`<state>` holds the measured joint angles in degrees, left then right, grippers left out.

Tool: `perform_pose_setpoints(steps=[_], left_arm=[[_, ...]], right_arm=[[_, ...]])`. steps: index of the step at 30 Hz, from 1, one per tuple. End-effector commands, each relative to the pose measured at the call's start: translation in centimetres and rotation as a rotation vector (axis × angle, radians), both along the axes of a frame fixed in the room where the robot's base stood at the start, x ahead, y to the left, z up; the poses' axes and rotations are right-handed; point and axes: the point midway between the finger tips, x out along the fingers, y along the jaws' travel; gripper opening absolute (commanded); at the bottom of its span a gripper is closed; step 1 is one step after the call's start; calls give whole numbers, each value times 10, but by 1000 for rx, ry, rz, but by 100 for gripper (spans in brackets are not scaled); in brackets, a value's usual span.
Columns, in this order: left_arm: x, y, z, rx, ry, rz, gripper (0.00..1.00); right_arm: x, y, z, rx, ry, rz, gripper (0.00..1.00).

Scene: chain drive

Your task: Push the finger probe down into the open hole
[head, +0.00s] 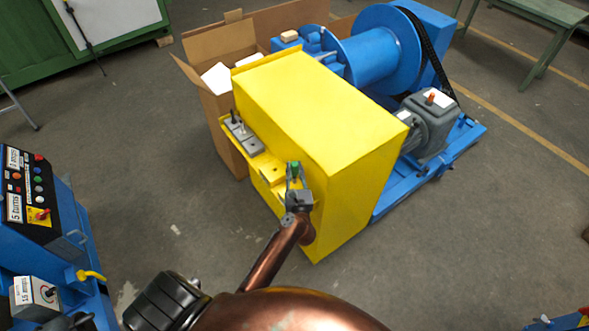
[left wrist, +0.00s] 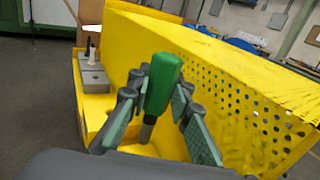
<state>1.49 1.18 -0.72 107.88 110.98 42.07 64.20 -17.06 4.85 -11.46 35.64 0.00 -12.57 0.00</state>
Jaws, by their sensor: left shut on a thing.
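The finger probe has a green handle (head: 294,168), which also shows upright in the left wrist view (left wrist: 163,84). A grey shaft (left wrist: 147,130) runs down from it towards the yellow ledge (left wrist: 97,106). My left gripper (head: 296,180) is shut on the probe; in the left wrist view its fingers (left wrist: 158,92) stand on both sides of the handle. The probe is over the ledge on the side of the yellow guard (head: 310,110). The shaft's tip and the open hole cannot be made out clearly. My right gripper is not in view.
Grey blocks (head: 243,136) with upright pins stand on the ledge, left of the probe. The guard's tall wall, perforated in the left wrist view (left wrist: 245,95), rises close on the right. A cardboard box (head: 203,80), blue drum (head: 370,55) and grey motor (head: 428,125) surround the guard.

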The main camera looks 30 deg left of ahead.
Motion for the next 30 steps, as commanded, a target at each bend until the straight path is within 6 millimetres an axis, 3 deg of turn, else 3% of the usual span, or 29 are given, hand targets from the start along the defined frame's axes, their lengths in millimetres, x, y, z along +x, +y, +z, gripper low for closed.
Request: perform_pose_setpoints(steps=[3, 21, 30], left_arm=[[-1, 0, 2, 0, 0, -1, 0], [0, -1, -53, 0, 1, -1, 0], [0, -1, -57, -1, -1, -2, 0]], right_arm=[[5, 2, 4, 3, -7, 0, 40], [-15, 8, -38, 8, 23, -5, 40], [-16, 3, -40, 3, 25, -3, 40]])
